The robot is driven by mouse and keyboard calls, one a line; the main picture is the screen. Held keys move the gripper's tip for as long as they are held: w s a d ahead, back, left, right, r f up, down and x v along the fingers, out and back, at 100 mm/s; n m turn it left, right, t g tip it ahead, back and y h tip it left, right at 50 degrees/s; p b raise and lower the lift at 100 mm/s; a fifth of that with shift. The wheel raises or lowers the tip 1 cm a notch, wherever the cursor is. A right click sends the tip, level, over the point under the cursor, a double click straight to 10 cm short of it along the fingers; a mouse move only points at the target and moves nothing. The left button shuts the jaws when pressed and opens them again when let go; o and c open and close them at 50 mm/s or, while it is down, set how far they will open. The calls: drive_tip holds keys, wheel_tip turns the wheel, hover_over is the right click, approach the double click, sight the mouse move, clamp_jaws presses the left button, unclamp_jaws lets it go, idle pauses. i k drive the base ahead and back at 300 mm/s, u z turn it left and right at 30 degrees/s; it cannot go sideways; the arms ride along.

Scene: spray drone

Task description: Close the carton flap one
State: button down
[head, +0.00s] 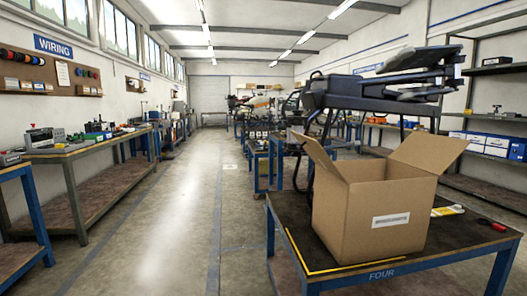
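An open brown cardboard carton (375,222) stands upright on the front table in the head view, with a white barcode label on its front face. Its left flap (322,158) stands up and leans outward to the left. Its right flap (428,152) is raised and slopes outward to the right. No marking shows which flap is flap one. The carton's inside and any other flaps are hidden or cannot be made out. My gripper is not in view.
The carton's table (462,262) is dark with a blue frame marked FOUR. A yellow-and-white item (447,210) and a red-handled tool (492,224) lie right of the carton. A large dark machine (375,93), apparently a drone, rises behind it. The left aisle floor (180,215) is clear.

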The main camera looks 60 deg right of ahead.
sight(312, 147)
drive_tip(key=z, duration=0.55)
drive_tip(key=i, duration=0.9)
drive_tip(key=z, duration=0.85)
